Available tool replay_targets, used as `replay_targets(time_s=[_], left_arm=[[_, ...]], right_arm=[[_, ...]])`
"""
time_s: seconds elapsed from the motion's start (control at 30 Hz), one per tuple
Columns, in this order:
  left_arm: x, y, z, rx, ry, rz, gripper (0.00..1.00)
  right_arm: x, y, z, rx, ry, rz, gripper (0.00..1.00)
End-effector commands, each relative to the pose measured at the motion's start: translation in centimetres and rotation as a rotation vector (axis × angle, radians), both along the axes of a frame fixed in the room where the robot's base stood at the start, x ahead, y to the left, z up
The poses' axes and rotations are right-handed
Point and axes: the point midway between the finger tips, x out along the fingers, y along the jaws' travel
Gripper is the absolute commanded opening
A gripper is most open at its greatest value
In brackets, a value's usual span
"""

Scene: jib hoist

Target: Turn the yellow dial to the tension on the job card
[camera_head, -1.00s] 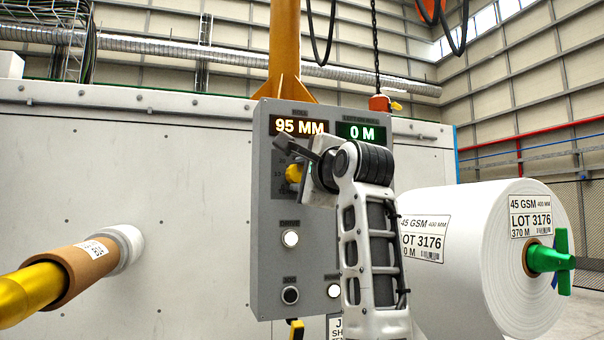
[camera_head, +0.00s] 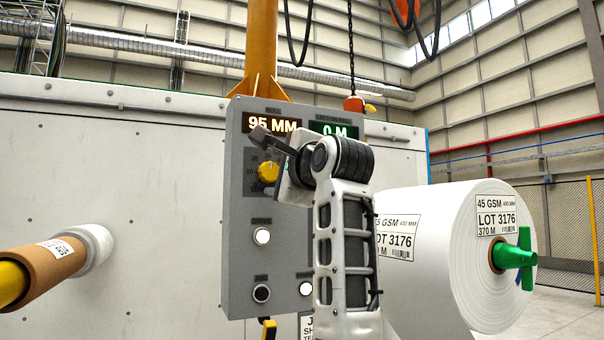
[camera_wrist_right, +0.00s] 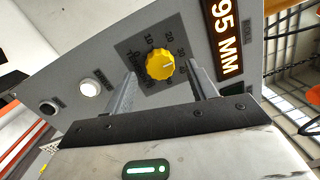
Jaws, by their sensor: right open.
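The yellow dial (camera_head: 268,172) is on the grey control panel (camera_head: 238,215), below the amber 95 MM display. In the right wrist view the dial (camera_wrist_right: 160,67) shows clearly on its dark numbered scale; its exact setting is hard to read. My right gripper (camera_head: 272,143) is open in front of the panel, close to the dial. In the wrist view the dial appears between its two fingers; I cannot tell whether they reach around it. A white card (camera_head: 306,327) below the panel is mostly hidden by my right arm. My left gripper is not in view.
The white DRIVE button (camera_head: 262,236) and a black button (camera_head: 261,293) sit below the dial. A green display (camera_head: 335,130) is partly covered by my arm. A large white roll (camera_head: 450,265) stands right; a cardboard core (camera_head: 45,262) projects at left.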

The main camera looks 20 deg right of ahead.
Motion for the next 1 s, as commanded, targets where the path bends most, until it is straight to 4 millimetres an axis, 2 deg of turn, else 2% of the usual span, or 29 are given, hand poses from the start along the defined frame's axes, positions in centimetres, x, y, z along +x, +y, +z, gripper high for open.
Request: replay_targets(time_s=[0.1,0.3,0.5,0.7,1.0], left_arm=[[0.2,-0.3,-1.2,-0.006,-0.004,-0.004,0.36],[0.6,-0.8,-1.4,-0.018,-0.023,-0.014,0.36],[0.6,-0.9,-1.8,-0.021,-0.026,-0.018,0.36],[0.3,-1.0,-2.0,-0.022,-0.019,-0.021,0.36],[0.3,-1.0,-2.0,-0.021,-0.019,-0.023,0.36]], right_arm=[[-2.7,-0.3,-0.6,0.001,-0.007,0.0,0.57],[-7.7,-0.8,-0.9,0.003,-0.007,0.001,0.57],[-11.7,-1.2,-1.1,0.001,-0.004,0.001,0.57],[-13.7,-1.4,-1.1,0.001,-0.001,0.001,0.57],[-14.0,-1.5,-1.1,0.001,0.001,0.0,0.57]])
